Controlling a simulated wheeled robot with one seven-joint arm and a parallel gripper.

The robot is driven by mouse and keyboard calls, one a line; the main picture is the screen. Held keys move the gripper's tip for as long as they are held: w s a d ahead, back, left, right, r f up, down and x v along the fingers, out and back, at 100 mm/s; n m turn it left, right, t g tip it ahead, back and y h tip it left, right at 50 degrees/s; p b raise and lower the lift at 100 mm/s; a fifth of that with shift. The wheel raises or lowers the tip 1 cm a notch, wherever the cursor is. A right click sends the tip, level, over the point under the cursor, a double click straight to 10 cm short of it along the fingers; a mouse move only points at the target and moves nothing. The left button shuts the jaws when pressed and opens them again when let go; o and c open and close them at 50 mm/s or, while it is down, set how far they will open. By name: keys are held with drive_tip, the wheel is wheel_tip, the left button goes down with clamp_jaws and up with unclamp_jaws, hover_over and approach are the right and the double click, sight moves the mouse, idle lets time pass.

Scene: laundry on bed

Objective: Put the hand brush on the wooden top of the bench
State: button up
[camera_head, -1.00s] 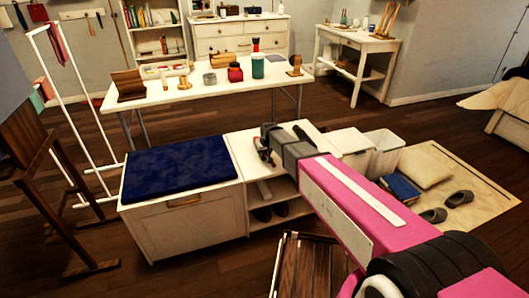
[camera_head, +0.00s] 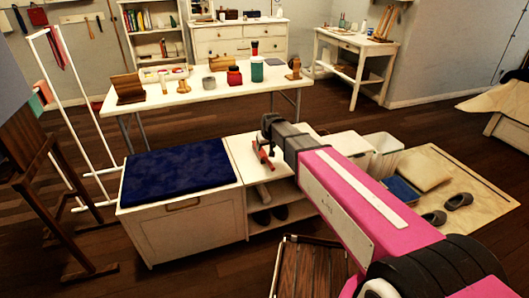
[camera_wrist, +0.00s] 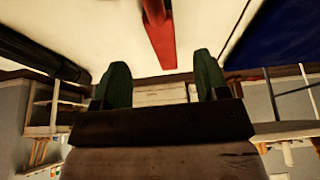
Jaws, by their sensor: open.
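The bench (camera_head: 180,235) is white, with a blue cushion (camera_head: 180,163) on its left part and a bare pale top (camera_head: 243,150) on its right part. A red, narrow object (camera_head: 264,157), which looks like the hand brush, lies on the bare top beside the cushion. It also shows in the wrist view (camera_wrist: 160,35) on the pale surface. My gripper (camera_head: 267,122) is above the bare top, just beyond the red object. In the wrist view its green fingertips (camera_wrist: 163,75) are spread, with nothing between them. My arm hides part of the bare top.
A white table (camera_head: 200,92) with bottles, jars and wooden items stands behind the bench. Shoes (camera_head: 270,215) sit on the shelf below. White bins (camera_head: 383,150) stand at the right. A slatted wooden piece (camera_head: 305,270) is in front. A white rack (camera_head: 75,120) stands left.

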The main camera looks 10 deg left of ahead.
drive_tip(key=s+d+f+m+g, duration=0.1)
drive_tip(key=s+d, duration=0.5)
drive_tip(key=d, duration=0.7)
drive_tip(key=s+d+f+m+g+h, duration=0.1)
drive_tip(key=s+d+m, duration=0.2)
drive_tip(key=s+d, duration=0.4)
drive_tip(key=s+d+f+m+g+h, duration=0.1)
drive_tip(key=s+d, duration=0.5)
drive_tip(key=d, duration=1.3)
drive_tip(key=shift+s+f+m+g, duration=0.3)
drive_tip(key=shift+f+m+g, duration=0.1)
drive_tip(key=shift+m, duration=0.3)
